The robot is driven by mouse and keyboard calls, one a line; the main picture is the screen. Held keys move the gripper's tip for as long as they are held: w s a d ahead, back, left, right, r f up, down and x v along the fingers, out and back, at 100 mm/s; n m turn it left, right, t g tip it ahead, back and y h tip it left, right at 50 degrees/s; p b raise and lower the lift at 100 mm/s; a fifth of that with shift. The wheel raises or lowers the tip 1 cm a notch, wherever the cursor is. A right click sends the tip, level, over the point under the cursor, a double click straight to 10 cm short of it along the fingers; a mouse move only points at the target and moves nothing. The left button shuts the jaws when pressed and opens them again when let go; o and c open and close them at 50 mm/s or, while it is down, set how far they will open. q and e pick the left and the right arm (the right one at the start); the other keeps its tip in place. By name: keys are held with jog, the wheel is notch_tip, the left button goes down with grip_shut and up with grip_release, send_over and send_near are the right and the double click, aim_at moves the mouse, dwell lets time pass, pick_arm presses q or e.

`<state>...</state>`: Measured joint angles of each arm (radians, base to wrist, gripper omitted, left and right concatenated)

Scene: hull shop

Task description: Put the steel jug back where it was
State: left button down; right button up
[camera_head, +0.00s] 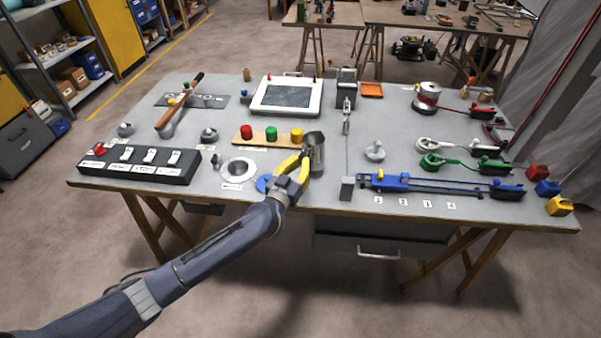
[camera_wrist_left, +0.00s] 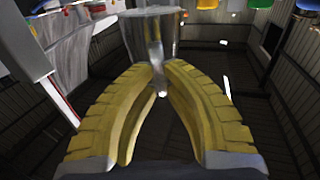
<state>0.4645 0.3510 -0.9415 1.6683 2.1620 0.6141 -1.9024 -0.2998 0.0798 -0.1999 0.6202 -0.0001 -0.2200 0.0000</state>
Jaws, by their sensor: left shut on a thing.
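The steel jug (camera_head: 316,150) is a shiny grey vessel at the front middle of the workbench. My left gripper (camera_head: 301,164), with yellow fingers, reaches in from the left and is shut on the jug. In the left wrist view, the jug (camera_wrist_left: 150,38) stands between and beyond the yellow fingertips (camera_wrist_left: 160,75). The jug looks nearly upright; I cannot tell whether its base touches the bench. A blue disc (camera_head: 263,184) lies beside the gripper, partly hidden by it. A white ring (camera_head: 239,180) with a grey centre lies left of the disc. My right gripper is not in view.
A wooden strip (camera_head: 258,142) with red, green and yellow knobs lies just behind the jug. A dark switch box (camera_head: 135,172) is at the left. A blue slider rail (camera_head: 430,185) and a grey block (camera_head: 347,188) are to the right. Bare bench shows between jug and rail.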

pick_arm(q)
jog(key=shift+f, duration=1.9)
jog(key=shift+f, duration=0.15)
jog(key=c, duration=1.5)
grip_release()
jog(key=shift+c, duration=0.2)
